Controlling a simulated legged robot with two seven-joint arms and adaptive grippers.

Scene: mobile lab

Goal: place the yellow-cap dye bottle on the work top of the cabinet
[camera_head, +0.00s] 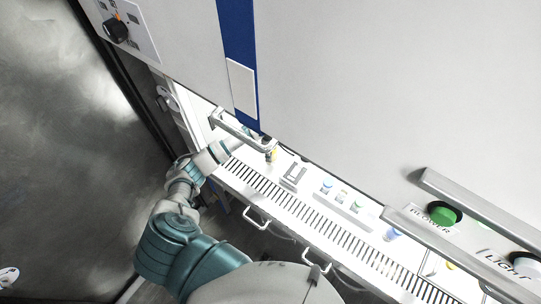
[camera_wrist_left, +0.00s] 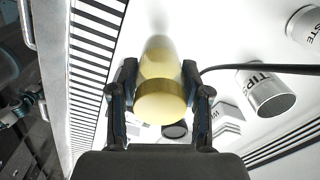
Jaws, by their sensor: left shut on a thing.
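The yellow-cap dye bottle (camera_wrist_left: 160,88) is between the fingers of my left gripper (camera_wrist_left: 160,95) in the left wrist view, its yellow cap facing the camera. The left gripper is shut on it. In the head view my left gripper (camera_head: 269,149) reaches under the raised front into the cabinet, over the white work top (camera_head: 316,194), with a bit of the yellow bottle (camera_head: 273,156) showing at its tip. I cannot tell whether the bottle's base touches the work top. My right gripper is not in view.
A slotted grille (camera_head: 300,208) runs along the work top's front edge. A rack with colored-cap bottles (camera_head: 343,202) stands further right. In the wrist view a TIPS container (camera_wrist_left: 268,92) and a WASTE container (camera_wrist_left: 304,25) are on the right, and a dark cable (camera_wrist_left: 255,69) passes near the gripper.

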